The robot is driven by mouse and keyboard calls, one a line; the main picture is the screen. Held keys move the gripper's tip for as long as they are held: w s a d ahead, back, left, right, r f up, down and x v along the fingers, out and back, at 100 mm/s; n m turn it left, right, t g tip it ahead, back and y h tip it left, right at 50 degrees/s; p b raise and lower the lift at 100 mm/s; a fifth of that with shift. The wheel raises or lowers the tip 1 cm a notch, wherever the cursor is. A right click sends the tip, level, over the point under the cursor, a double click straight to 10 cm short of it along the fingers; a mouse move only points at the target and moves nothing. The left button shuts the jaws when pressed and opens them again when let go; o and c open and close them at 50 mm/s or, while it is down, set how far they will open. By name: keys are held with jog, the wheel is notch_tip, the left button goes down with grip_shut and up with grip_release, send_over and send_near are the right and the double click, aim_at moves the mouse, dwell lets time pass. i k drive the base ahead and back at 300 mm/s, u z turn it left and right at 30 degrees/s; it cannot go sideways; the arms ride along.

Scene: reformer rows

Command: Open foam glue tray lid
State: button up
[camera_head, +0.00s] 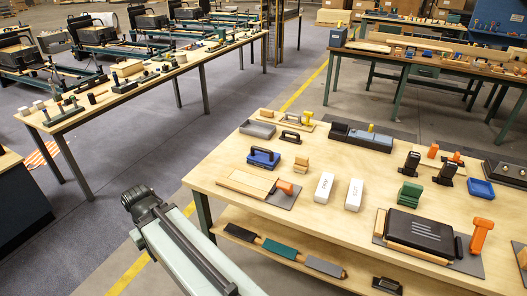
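A broad dark lid-like cover with pale lines (420,230) sits on a wooden-edged base at the right front of the workbench (330,222). It looks shut, and I cannot tell for sure that it is the foam glue tray. A long grey-blue box (360,137) stands further back on the same bench, and a small open grey tray (257,129) lies at its back left. No fingers of my gripper show in this view.
An orange-handled tool (481,235) stands right of the dark cover. Two white blocks (324,187) and a blue-handled tool (263,157) stand on the bench. A lower shelf (283,252) holds coloured blocks. Another long table (150,80) stands at left, with open floor between.

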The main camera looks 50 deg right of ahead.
aim_at(265, 156)
jog(key=z, duration=0.1)
jog(key=i, duration=0.95)
jog(key=u, duration=0.1)
